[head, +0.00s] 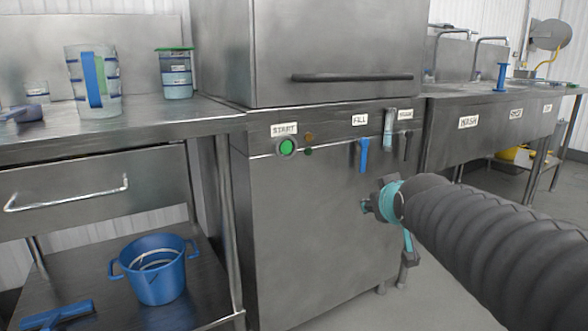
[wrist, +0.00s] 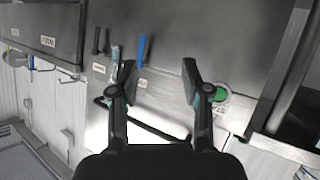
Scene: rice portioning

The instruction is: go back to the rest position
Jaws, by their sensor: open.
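My gripper (head: 369,204) shows small in the head view at the end of my dark ribbed arm, in front of the lower right of the steel dishwasher (head: 330,230). In the wrist view its two fingers stand apart (wrist: 159,78), open, with nothing between the tips. Beyond them is the dishwasher front, seen turned. The green start button (wrist: 222,92) lies to the right of the fingers there, and a blue lever (wrist: 142,47) lies between and above them. In the head view the start button (head: 287,147) is up and left of my gripper, apart from it.
A steel table (head: 110,128) at left bears measuring jugs (head: 93,85) and a green-lidded container (head: 175,73). A blue bucket (head: 157,268) stands on its lower shelf (head: 85,280). A labelled sink unit (head: 470,135) stands at right. Floor is clear before the dishwasher.

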